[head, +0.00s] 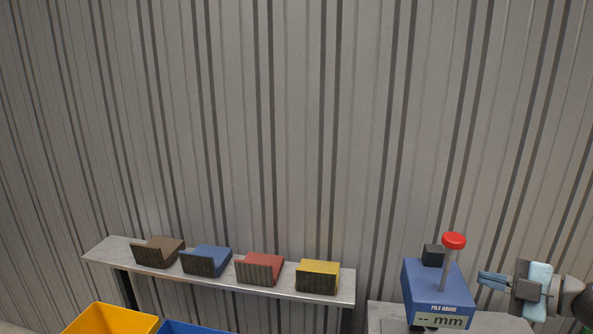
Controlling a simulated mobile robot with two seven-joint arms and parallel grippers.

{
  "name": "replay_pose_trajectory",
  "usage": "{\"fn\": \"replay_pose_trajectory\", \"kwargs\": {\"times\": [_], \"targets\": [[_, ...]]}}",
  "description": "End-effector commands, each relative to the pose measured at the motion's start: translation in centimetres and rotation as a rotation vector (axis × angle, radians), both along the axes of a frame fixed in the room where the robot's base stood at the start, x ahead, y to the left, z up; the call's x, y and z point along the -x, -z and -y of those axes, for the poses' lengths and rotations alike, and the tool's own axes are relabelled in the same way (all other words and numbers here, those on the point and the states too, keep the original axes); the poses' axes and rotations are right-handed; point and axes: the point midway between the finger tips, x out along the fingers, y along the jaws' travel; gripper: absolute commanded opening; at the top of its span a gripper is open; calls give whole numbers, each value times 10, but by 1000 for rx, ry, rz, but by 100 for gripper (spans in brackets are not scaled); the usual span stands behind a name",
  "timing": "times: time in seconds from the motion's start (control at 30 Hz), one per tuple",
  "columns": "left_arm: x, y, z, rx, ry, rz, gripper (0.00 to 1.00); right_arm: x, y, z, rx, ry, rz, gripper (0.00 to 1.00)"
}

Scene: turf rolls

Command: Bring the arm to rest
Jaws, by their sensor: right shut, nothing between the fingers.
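My right gripper (480,279) is at the right edge of the head view, its fingers pointing left. It is shut and empty. It is just right of a blue pile gauge (437,290), at about the height of the gauge's upper part; I cannot tell whether they touch. The gauge has a grey post with a red knob (453,240), a small black block and a display reading "-- mm". My left gripper is not in view.
A grey shelf (110,250) holds several V-shaped cradles: brown (158,253), blue (206,261), red (260,269) and yellow (318,276). A yellow bin (110,318) and a blue bin (190,328) show at the bottom. A corrugated metal wall (300,120) stands behind.

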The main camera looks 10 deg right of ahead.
Motion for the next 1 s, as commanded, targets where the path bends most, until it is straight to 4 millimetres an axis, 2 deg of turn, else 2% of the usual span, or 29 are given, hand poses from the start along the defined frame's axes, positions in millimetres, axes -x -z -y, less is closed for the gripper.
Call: {"fn": "replay_pose_trajectory", "kwargs": {"times": [0.1, 0.27, 0.47, 0.57, 0.7, 0.8, 1.0], "targets": [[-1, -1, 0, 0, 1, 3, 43, 10, 31, 6, -132, 207, 9, 0], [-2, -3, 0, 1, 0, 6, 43, 32, 78, 12, -253, 498, -47, 0], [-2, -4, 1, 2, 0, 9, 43, 77, 143, 4, -345, 830, -239, 0], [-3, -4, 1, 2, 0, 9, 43, 106, 174, -12, -370, 968, -382, 0], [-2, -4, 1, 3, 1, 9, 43, 149, 208, -44, -384, 1105, -611, 0], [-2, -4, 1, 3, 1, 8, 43, 173, 222, -64, -381, 1152, -746, 0], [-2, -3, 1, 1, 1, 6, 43, 206, 234, -99, -375, 1185, -946, 0]]}}
